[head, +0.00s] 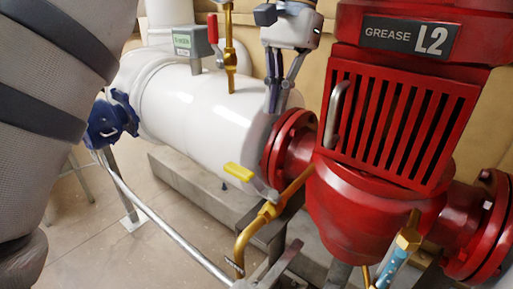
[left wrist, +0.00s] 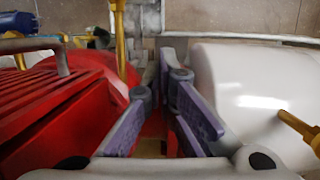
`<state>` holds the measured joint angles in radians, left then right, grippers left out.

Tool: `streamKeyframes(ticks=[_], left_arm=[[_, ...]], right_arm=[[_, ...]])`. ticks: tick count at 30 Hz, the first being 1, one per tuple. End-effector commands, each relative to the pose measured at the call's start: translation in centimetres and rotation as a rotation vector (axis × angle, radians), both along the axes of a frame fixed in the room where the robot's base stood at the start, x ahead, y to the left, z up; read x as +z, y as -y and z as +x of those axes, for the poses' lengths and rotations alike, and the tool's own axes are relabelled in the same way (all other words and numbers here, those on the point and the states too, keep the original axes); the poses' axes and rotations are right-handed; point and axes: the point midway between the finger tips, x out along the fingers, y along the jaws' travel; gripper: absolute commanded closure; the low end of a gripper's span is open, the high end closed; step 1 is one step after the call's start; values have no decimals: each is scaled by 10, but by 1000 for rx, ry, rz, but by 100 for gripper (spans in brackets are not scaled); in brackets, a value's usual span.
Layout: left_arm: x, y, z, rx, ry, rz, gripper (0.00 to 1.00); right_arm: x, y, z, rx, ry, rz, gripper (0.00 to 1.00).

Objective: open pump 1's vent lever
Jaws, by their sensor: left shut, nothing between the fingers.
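The red pump (head: 385,125) carries a dark label reading "GREASE L2". A red-handled lever (head: 212,28) stands upright beside a brass pipe on the white pipe. The frames do not show which is the vent lever. My left gripper (head: 275,108) is shut and empty, pointing down above the white pipe near the red flange, apart from both levers. Its fingers also show in the left wrist view (left wrist: 183,100). My right gripper is out of view.
The thick white pipe (head: 190,100) runs left from the pump. A blue valve part (head: 110,120) is at its left. A silver rail (head: 165,222) crosses the front. A brass fitting with a blue tube (head: 395,262) is low right. Clear floor (head: 85,235) lies at lower left.

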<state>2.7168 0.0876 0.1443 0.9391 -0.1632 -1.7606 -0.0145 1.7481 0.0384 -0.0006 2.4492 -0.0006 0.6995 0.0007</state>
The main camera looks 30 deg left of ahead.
Motion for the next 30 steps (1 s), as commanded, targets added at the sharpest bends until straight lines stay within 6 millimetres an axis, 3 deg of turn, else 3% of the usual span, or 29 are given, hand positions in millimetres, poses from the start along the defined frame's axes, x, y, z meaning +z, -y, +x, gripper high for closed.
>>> streamKeyframes(ticks=[10, 18, 30], left_arm=[[-70, -2, -20, -1, 2, -1, 100], [-68, -4, -56, 0, 13, -1, 100], [-74, -5, -59, 0, 2, 0, 100]], right_arm=[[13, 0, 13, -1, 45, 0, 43], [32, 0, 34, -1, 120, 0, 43], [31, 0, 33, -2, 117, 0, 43]])
